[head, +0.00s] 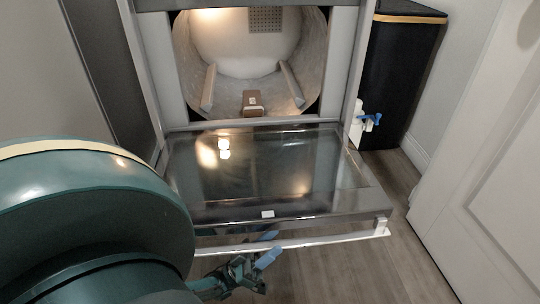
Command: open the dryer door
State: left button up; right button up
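The dryer door (270,170) is a dark glass panel hinged along its bottom edge. It is swung down to about flat in front of the dryer, and the round drum opening (245,65) is uncovered. My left gripper (267,250), with blue fingertips, is at the door's outer edge, low in the picture. My own green arm covers the lower left. My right gripper is out of view.
A small brown and white item (253,103) sits at the drum's front. A black cabinet (400,75) stands right of the dryer, with a small white and blue item (368,121) beside it. A white panelled door (490,170) is at the right. Wooden floor (350,272) is clear between.

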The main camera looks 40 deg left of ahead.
pick_arm(q)
jog(key=shift+s+a+f, duration=0.15)
jog(key=shift+s+f, duration=0.15)
jog(key=s+a, duration=0.5)
jog(key=s, duration=0.5)
jog(key=shift+f+p, duration=0.2)
jog(key=shift+p, duration=0.25)
jog(key=shift+s+a, duration=0.25)
jog(key=shift+s, duration=0.3)
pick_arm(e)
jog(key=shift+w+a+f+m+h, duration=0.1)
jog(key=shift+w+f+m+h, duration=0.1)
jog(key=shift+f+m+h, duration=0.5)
pick_arm(q)
jog(key=shift+o, duration=0.2)
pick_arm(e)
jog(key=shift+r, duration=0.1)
pick_arm(q)
jog(key=shift+w+a, duration=0.1)
jog(key=shift+w, duration=0.05)
jog(key=shift+c, duration=0.2)
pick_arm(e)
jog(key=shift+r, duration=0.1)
pick_arm(q)
jog(key=shift+w, duration=0.15)
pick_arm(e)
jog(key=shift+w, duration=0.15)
